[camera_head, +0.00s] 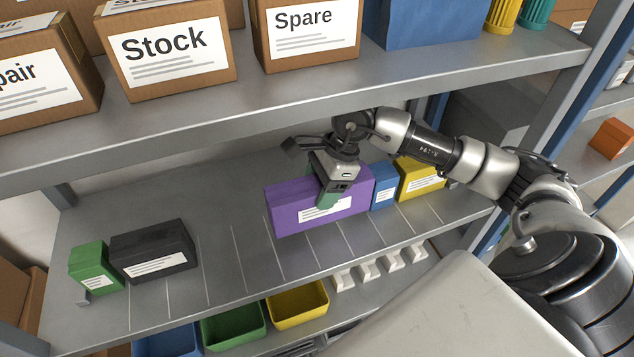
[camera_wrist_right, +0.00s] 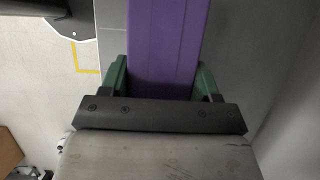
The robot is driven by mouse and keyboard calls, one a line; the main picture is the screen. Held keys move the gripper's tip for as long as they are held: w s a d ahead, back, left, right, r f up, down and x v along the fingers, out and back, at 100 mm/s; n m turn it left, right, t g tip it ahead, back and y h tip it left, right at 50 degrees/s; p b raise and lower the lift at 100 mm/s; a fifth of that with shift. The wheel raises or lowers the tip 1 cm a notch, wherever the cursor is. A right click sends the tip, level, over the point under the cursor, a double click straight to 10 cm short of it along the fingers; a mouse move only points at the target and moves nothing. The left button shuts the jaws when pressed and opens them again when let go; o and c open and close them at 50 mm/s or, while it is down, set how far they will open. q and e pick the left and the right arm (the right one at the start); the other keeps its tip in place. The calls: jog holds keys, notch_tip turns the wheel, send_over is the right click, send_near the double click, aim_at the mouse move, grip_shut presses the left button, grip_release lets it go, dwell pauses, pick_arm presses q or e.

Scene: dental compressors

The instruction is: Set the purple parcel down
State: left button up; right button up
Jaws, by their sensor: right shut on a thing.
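The purple parcel (camera_head: 284,209) is a long box with a white label on its front, at the middle shelf (camera_head: 215,262) in the head view. My right gripper (camera_head: 328,200) is over it with its green fingers shut on its sides. In the right wrist view the purple parcel (camera_wrist_right: 165,45) runs between the two green fingers of the right gripper (camera_wrist_right: 164,80). Whether its underside touches the shelf I cannot tell. My left gripper is not in view.
A blue box (camera_head: 383,188) and a yellow box (camera_head: 420,180) stand just right of the parcel. Black (camera_head: 152,252) and green (camera_head: 94,267) boxes stand at the left. Bare marked shelf lies between. The upper shelf (camera_head: 240,80) hangs above, with cartons on it.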

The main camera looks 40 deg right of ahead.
jog(key=shift+w+d, duration=0.2)
jog(key=shift+w, duration=0.65)
jog(key=shift+f+p, duration=1.05)
jog(key=shift+f, duration=0.8)
jog(key=o, duration=1.2)
